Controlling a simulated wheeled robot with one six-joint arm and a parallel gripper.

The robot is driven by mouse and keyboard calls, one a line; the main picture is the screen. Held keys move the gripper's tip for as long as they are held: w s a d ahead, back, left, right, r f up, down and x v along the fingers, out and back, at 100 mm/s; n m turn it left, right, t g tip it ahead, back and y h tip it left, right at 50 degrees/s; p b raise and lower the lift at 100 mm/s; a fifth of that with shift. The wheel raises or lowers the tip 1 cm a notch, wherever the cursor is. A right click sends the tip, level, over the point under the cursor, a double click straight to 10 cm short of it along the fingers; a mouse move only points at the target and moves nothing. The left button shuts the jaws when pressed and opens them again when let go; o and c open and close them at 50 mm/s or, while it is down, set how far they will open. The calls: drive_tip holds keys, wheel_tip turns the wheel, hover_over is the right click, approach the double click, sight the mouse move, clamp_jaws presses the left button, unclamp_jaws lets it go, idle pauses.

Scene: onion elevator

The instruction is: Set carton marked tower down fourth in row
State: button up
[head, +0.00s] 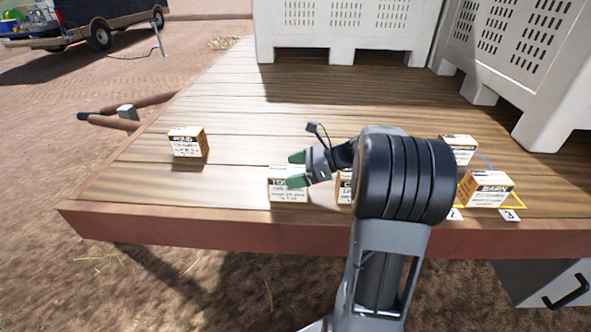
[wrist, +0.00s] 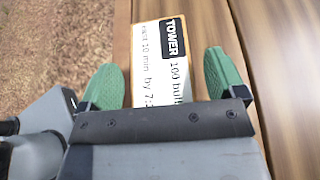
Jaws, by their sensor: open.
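The carton marked TOWER (wrist: 160,62) lies between my open green fingers in the wrist view, with its printed face and black label toward the camera. In the head view the same carton (head: 287,190) stands near the front edge of the wooden deck. My gripper (head: 297,169) is over its upper right side, fingers apart; the wrist view also shows my gripper (wrist: 165,82) open around it. I cannot tell whether the fingers touch it. The carton marked BARN (head: 487,189) stands at right by a yellow outline and a tag reading 3 (head: 510,215).
Another carton (head: 187,143) stands alone at left. One carton (head: 344,190) is mostly hidden behind my arm, and another (head: 459,148) stands behind BARN. Large white vented bins (head: 345,30) stand at the back. The deck (head: 240,100) is clear at centre left.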

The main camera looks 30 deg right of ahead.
drive_tip(key=shift+d+r, duration=0.2)
drive_tip(key=v, duration=1.1)
drive_tip(key=shift+s+d+b, duration=0.2)
drive_tip(key=shift+s+b, duration=0.05)
drive_tip(key=shift+b, duration=0.2)
drive_tip(key=shift+r, duration=0.1)
